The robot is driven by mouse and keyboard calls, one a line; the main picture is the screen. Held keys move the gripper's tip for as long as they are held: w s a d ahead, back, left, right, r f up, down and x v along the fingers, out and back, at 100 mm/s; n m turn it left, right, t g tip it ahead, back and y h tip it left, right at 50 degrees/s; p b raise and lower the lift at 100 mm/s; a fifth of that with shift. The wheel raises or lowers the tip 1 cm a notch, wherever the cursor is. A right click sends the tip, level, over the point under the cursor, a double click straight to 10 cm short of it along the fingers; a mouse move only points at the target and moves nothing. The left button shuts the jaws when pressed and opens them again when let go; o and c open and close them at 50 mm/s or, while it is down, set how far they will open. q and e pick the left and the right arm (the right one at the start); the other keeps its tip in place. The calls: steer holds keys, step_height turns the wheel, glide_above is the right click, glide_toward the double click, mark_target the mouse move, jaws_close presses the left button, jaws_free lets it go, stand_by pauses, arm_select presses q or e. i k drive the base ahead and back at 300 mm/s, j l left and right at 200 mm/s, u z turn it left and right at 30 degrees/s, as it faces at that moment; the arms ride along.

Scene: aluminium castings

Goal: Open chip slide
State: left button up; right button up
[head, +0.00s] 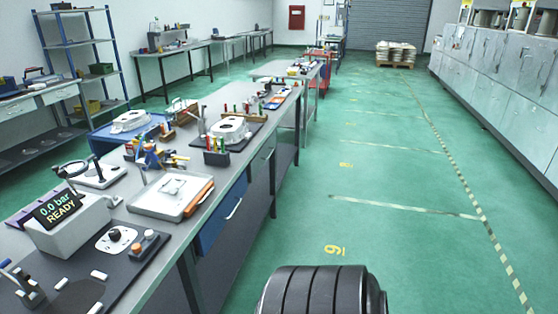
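I cannot pick out a chip slide for certain in the head view. A long workbench (262,172) runs along the left, with a blue drawer front (209,226) and grey fronts below its top. On the far right stands a row of grey cabinets (500,88) with closed door panels. Neither gripper shows. A dark ribbed cylinder at the bottom middle seems to be part of my own arm.
A pressure unit (70,226) reading "0.0 bar READY" stands on the near bench. A white tray (150,209) and castings (230,128) lie farther along. The green floor (390,220) right of the bench is clear. A loaded pallet (395,64) stands at the back.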

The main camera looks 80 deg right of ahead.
mark_target(199, 200)
steer(key=z, duration=1.85)
